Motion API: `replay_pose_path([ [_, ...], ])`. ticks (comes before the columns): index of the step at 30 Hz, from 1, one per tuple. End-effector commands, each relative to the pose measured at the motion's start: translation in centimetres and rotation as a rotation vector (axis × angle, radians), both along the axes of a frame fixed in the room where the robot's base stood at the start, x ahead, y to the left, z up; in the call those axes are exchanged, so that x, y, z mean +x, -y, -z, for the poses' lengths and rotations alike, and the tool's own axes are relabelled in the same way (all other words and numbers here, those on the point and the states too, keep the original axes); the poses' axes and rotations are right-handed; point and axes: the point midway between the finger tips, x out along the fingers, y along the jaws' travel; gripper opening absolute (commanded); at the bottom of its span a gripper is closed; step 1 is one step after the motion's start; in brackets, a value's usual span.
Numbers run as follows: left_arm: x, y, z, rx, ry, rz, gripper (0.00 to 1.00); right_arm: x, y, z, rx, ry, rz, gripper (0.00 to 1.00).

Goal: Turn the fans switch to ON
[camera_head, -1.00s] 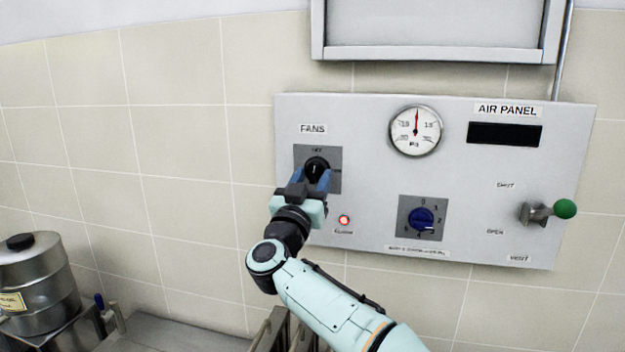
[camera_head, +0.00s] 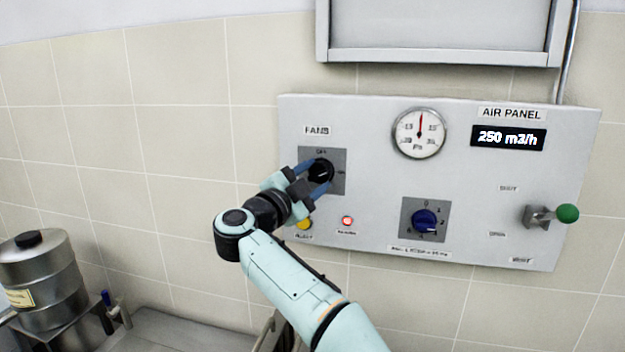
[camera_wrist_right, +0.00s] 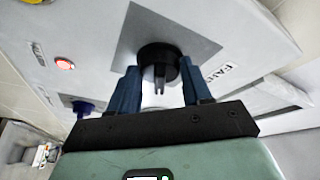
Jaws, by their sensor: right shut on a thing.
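The fans switch (camera_head: 323,171) is a round black knob on a dark grey square plate (camera_head: 338,155), under the label FANS, with OFF written above it. My right gripper (camera_head: 317,176) comes from the lower left and is shut on the knob, one blue finger on each side. The right wrist view shows the black knob (camera_wrist_right: 158,58) with its narrow grip between the fingertips (camera_wrist_right: 160,88). The lettering to the knob's right is too small to read. My left gripper is out of view.
On the air panel (camera_head: 375,180) are a gauge (camera_head: 418,133), a display (camera_head: 508,138) reading 250 m3/h, a blue knob (camera_head: 424,222), a green-tipped lever (camera_head: 566,213), a lit red lamp (camera_head: 347,221) and a yellow lamp (camera_head: 304,225). A steel pot (camera_head: 40,275) stands lower left.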

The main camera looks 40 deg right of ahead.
Motion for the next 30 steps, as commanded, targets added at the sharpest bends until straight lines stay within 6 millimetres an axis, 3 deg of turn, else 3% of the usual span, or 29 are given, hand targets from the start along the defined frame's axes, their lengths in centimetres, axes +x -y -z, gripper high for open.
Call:
replay_pose_path([
  [15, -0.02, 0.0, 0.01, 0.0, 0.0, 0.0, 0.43, 0.09, -0.04, -0.43, 0.231, 0.29, 0.001, 0.18],
  [30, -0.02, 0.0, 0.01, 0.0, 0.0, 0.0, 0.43, 0.06, -0.03, -0.52, 0.285, 0.358, 0.001, 0.18],
])
